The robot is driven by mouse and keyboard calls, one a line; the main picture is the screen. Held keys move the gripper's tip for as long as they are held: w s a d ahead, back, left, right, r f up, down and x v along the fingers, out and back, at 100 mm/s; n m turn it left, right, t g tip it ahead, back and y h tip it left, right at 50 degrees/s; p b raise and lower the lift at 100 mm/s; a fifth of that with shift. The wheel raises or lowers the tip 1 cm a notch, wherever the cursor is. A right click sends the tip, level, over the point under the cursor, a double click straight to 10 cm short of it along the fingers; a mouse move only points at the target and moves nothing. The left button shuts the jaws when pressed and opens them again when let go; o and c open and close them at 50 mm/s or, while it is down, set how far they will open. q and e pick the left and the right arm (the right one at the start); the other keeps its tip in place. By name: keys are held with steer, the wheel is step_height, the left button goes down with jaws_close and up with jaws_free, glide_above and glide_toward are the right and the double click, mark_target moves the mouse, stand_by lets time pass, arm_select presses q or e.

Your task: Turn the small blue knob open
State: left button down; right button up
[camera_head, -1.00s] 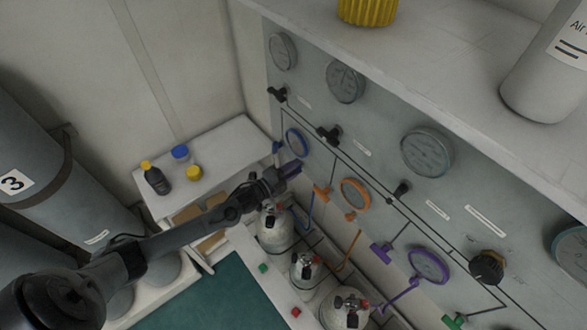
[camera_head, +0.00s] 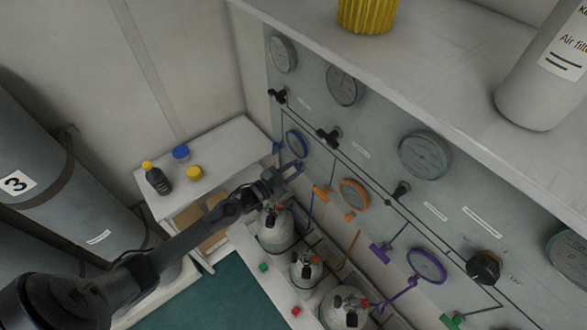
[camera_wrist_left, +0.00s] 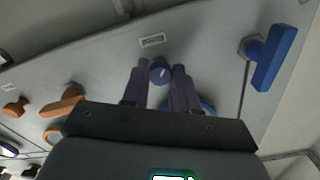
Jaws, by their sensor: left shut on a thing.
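The small blue knob (camera_wrist_left: 160,71) shows in the left wrist view on the grey panel, between my left gripper's (camera_wrist_left: 160,80) two fingertips. The fingers are shut on it, one at each side. In the head view my left gripper (camera_head: 294,168) reaches the panel just below the blue-ringed gauge (camera_head: 296,143), and the small knob cannot be made out there. A larger blue handle (camera_wrist_left: 274,58) stands to the right in the left wrist view, clear of the fingers. My right gripper is not in view.
An orange handle (camera_head: 321,193), an orange-ringed gauge (camera_head: 354,194) and a purple-ringed gauge (camera_head: 427,266) are farther right on the panel. Several small cylinders (camera_head: 275,230) stand below. A white shelf (camera_head: 440,90) overhangs the panel.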

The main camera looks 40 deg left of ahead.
arm_select(q)
steer(key=n, duration=0.3)
steer(key=shift+n, duration=0.5)
steer(key=c, duration=0.9)
jaws_free()
steer(key=shift+o, duration=0.2)
steer(key=v, duration=1.1)
steer(key=shift+b, duration=0.4)
steer(key=shift+w, duration=0.1)
